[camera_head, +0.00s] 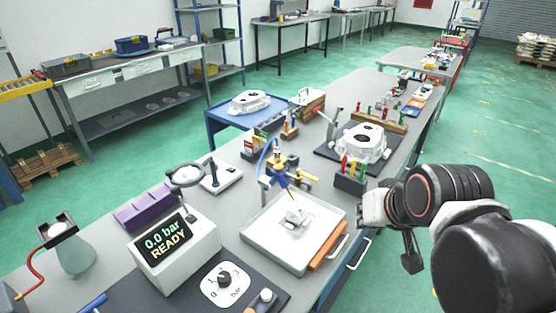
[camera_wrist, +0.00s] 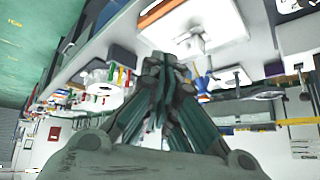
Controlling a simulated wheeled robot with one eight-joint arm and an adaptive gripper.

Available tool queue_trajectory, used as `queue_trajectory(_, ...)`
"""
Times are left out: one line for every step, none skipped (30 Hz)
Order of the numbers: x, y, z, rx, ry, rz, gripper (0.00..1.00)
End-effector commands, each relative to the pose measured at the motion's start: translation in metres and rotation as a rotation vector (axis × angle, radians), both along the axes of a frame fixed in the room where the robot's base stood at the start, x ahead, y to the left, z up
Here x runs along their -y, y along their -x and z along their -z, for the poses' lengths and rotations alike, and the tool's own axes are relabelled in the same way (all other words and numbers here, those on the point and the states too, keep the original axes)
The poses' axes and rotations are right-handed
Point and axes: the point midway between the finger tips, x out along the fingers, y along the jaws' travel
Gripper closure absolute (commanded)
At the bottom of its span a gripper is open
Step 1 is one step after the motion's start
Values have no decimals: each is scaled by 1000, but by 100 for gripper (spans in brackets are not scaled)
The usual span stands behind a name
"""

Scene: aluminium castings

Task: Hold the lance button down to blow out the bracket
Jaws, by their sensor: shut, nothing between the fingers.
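The silvery bracket (camera_head: 297,217) lies in the white tray (camera_head: 262,246) on the bench. The yellow lance (camera_head: 281,180) with its blue hose stands at the tray's back edge, its tip pointing down at the bracket. I cannot make out its button clearly. My gripper (camera_head: 364,210) is right of the tray, apart from the lance and bracket, with nothing held. In the wrist view, my gripper's dark fingers (camera_wrist: 165,66) are together, below the tray (camera_wrist: 232,25) in the picture; the bracket (camera_wrist: 190,43) shows past them.
A console (camera_head: 175,252) reads "0.0 bar READY". A pressure dial (camera_head: 224,284) and a small knob-like part (camera_head: 266,296) are in front. An orange-handled item (camera_head: 329,252) lies along the tray's right edge. A tool holder (camera_head: 350,181) and a large casting (camera_head: 362,143) stand behind my gripper.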

Motion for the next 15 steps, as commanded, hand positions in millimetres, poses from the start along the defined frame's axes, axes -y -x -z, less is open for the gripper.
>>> queue_trajectory(-9, -19, -21, 5, -24, 1, 100)
queue_trajectory(-13, -29, -27, 8, -40, 6, 100)
queue_trajectory(-20, -43, -35, 12, -62, 11, 100)
queue_trajectory(-24, -53, -40, 14, -77, 15, 100)
queue_trajectory(-30, -63, -46, 16, -93, 18, 100)
queue_trajectory(-37, -76, -51, 19, -115, 22, 100)
queue_trajectory(-42, -86, -56, 20, -131, 27, 100)
queue_trajectory(-47, -96, -60, 22, -146, 30, 100)
queue_trajectory(-55, -109, -65, 24, -168, 35, 100)
queue_trajectory(-61, -119, -68, 25, -184, 37, 100)
queue_trajectory(-66, -129, -71, 27, -200, 41, 100)
queue_trajectory(-74, -142, -74, 27, -222, 47, 100)
queue_trajectory(-80, -152, -76, 28, -238, 50, 100)
queue_trajectory(-87, -161, -78, 28, -255, 54, 100)
queue_trajectory(-95, -174, -80, 28, -274, 58, 100)
